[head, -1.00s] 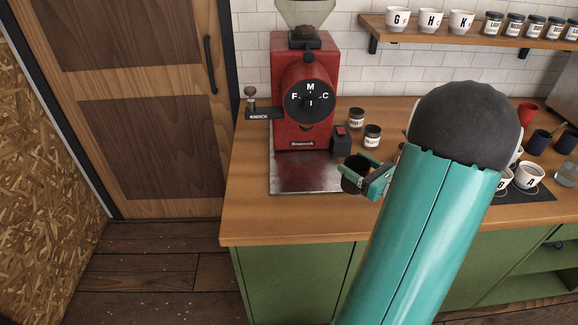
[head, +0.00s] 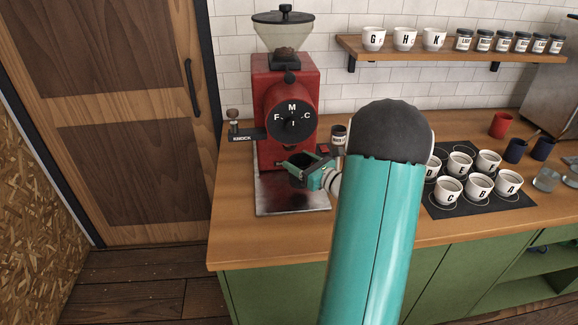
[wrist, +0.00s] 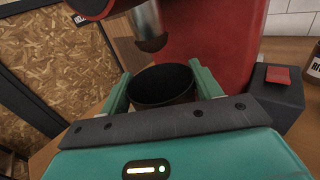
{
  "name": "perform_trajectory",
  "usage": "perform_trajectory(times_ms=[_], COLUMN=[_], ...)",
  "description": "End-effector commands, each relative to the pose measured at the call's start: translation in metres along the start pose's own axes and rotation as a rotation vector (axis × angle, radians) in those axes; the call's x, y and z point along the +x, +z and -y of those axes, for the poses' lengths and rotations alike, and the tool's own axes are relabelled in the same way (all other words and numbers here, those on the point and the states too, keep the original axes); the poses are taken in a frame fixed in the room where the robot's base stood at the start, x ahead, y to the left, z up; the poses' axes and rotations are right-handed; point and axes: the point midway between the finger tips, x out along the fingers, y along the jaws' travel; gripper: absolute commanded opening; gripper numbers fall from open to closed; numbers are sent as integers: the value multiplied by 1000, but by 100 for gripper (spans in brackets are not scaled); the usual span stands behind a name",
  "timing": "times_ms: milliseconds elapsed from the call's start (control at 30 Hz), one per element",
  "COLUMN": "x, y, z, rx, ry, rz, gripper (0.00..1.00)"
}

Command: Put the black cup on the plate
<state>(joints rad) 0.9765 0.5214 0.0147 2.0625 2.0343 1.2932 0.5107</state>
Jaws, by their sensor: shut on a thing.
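The black cup (head: 300,174) is between the two fingers of my gripper (head: 297,166), which is shut on it. In the wrist view the cup (wrist: 162,88) is open at the top, looks dark inside, and sits between the green fingers of my gripper (wrist: 160,92). A metal spout (wrist: 148,28) is just beyond and above its rim. In the head view a metal plate (head: 290,202) lies at the foot of the red grinder, and the cup is over it. I cannot tell whether the cup's base touches the plate.
Lettered white cups stand on a black mat (head: 470,204) further right. The wooden counter (head: 232,215) is clear at front left.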

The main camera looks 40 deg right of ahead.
Motion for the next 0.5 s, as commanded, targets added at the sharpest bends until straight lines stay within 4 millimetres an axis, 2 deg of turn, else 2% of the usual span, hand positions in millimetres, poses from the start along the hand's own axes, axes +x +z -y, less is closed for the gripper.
perform_trajectory(times_ms=[100, 367, 500], x=[22, 46, 45], y=[0, 0, -26], z=[-1, -2, -1], rx=[0, 0, 4], ry=[2, 3, 1], rz=[1, 0, -3], gripper=[38, 38, 38])
